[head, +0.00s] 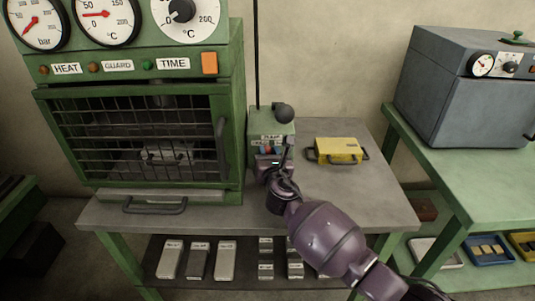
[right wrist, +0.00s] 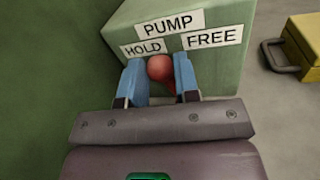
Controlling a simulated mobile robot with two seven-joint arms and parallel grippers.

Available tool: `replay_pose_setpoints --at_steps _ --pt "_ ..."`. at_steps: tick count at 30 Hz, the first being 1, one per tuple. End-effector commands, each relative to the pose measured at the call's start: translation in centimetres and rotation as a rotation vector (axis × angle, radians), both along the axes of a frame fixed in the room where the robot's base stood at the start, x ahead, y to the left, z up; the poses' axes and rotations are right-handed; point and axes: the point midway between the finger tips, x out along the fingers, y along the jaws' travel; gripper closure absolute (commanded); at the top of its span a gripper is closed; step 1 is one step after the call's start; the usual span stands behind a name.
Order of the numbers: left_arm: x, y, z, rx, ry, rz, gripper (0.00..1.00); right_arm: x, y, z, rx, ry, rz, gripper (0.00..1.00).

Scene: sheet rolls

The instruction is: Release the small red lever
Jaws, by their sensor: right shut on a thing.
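The small red lever (right wrist: 160,69) has a round red knob and sits on the front of the green pump box (right wrist: 228,66), just below the labels. In the right wrist view my right gripper (right wrist: 160,78) has its two blue fingers on either side of the knob, shut on it. The HOLD label (right wrist: 142,48) is above left of the knob and the FREE label (right wrist: 212,38) is above right. In the head view the pump box (head: 268,128) stands beside the green press, and my right gripper (head: 270,156) covers most of the lever. My left gripper is not in view.
A green press (head: 237,105) with a barred front stands close on the left of the pump box. A black-knobbed upright lever (head: 284,113) rises by the box. A yellow case (head: 340,150) lies to the right on the grey table (head: 380,190). A grey oven (head: 455,105) stands further right.

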Motion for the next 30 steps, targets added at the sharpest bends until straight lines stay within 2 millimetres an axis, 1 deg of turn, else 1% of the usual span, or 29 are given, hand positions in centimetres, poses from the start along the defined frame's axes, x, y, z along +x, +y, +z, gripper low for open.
replay_pose_setpoints --at_steps 1,9,17,21,25,30 --pt "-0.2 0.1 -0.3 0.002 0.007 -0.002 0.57 -0.1 0.0 -0.3 0.02 0.005 0.003 1.0" --pt "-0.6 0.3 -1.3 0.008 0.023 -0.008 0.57 -0.1 -0.9 -0.5 0.194 0.008 0.004 1.0" --pt "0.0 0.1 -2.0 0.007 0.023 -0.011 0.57 -0.1 -2.0 -0.7 0.389 0.008 0.005 1.0" --pt "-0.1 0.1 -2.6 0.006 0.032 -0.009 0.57 -0.1 -2.5 -0.8 0.473 0.009 0.005 1.0" --pt "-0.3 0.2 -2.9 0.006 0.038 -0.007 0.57 -0.1 -2.8 -0.8 0.532 0.009 0.005 1.0" --pt "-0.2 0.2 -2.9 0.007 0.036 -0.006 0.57 -0.1 -3.0 -0.6 0.576 0.007 0.008 1.0"
